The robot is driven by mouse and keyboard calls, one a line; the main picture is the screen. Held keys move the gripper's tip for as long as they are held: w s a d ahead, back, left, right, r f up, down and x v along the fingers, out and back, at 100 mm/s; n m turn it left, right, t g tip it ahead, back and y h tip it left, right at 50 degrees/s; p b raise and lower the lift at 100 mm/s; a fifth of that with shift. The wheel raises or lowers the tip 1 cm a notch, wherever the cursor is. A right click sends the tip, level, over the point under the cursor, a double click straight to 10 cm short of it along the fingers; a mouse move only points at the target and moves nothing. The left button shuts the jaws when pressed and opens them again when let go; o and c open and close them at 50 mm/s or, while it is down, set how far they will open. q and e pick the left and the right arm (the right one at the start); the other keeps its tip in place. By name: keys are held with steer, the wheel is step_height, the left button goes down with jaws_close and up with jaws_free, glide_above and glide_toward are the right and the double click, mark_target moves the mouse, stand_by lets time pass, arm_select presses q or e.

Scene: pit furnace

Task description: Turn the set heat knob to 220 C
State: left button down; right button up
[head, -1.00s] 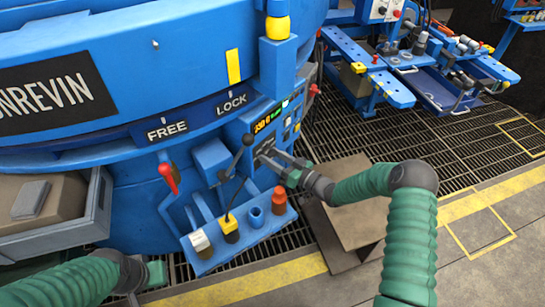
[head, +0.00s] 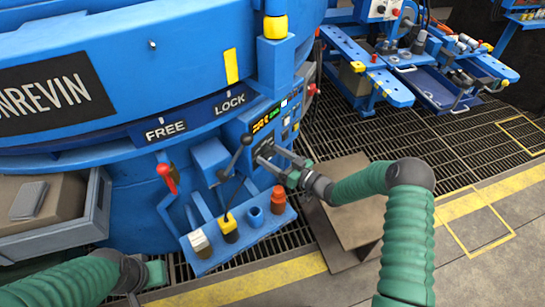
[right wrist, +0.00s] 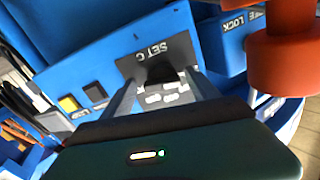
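The set heat knob (right wrist: 160,76) is a dark piece on a black plate lettered SET C, which is upside down in the right wrist view. My right gripper (right wrist: 162,88) has its two fingers apart, one on each side of the knob. It looks open; contact with the knob is not clear. In the head view my right gripper (head: 265,154) is at the blue control panel, and its fingers cover the knob. The display (head: 266,118) above it shows orange and green digits too small to read surely. My left gripper (head: 152,273) is low at the left, its fingers unclear.
A black-knobbed lever (head: 247,140) stands just left of my right gripper. A red-handled lever (head: 167,175) is farther left. A blue shelf (head: 205,262) below carries several coloured items, including a red-orange one (head: 275,205). Floor grating (head: 400,140) lies open to the right.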

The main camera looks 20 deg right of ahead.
steer(key=shift+a, duration=0.1)
steer(key=shift+s+r, duration=0.1)
steer(key=shift+s, duration=0.1)
steer(key=p+v, duration=0.4)
steer(key=v, duration=1.2)
steer(key=shift+s+d+p, duration=0.15)
steer(key=shift+d+p, duration=0.15)
steer(key=shift+p, duration=0.05)
